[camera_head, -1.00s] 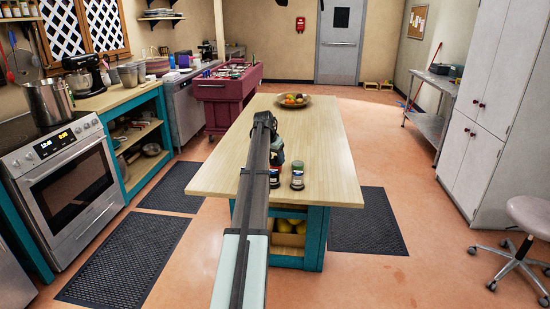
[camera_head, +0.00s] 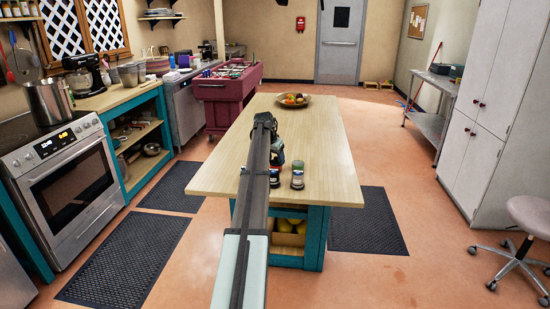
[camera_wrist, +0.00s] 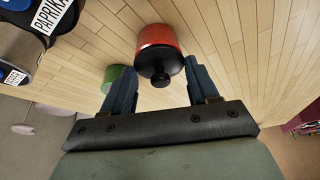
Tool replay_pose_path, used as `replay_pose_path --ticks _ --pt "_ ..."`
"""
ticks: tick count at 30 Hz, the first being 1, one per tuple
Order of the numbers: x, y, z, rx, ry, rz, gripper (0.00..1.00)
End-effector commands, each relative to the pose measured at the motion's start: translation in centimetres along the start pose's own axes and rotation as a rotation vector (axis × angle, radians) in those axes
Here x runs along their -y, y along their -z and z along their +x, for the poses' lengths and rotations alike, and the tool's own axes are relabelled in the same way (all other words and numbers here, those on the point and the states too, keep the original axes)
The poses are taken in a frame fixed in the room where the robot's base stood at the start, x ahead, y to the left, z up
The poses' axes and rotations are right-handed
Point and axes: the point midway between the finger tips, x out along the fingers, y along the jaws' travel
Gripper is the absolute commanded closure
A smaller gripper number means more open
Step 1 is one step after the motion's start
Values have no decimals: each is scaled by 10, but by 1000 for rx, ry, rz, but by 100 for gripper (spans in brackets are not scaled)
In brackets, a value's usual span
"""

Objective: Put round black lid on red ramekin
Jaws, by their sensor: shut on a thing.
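The round black lid (camera_wrist: 160,66) with its knob is between my fingertips in the wrist view. My gripper (camera_wrist: 160,68) is shut on the lid, with one finger on each side. The red ramekin (camera_wrist: 157,35) is directly beyond the lid, lined up with it. The lid appears to touch or nearly touch its rim; I cannot tell if it is seated.
A green container (camera_wrist: 113,74) is partly hidden behind my left finger. A paprika jar (camera_wrist: 52,14) and another jar are near the table edge; two jars (camera_head: 297,176) show in the head view. A fruit bowl (camera_head: 293,100) stands at the far end.

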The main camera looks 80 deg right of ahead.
Motion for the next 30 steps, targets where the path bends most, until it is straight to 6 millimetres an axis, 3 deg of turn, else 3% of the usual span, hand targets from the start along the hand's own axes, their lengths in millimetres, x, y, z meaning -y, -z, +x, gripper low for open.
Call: replay_pose_path --ticks 11,12,15,23,30 --pt "0 -2 6 0 0 0 69" --pt "0 -2 6 0 0 0 38" --pt "0 -2 6 0 0 0 30" --pt "0 -2 4 0 0 0 30" --pt "0 -2 -10 -1 0 0 30"
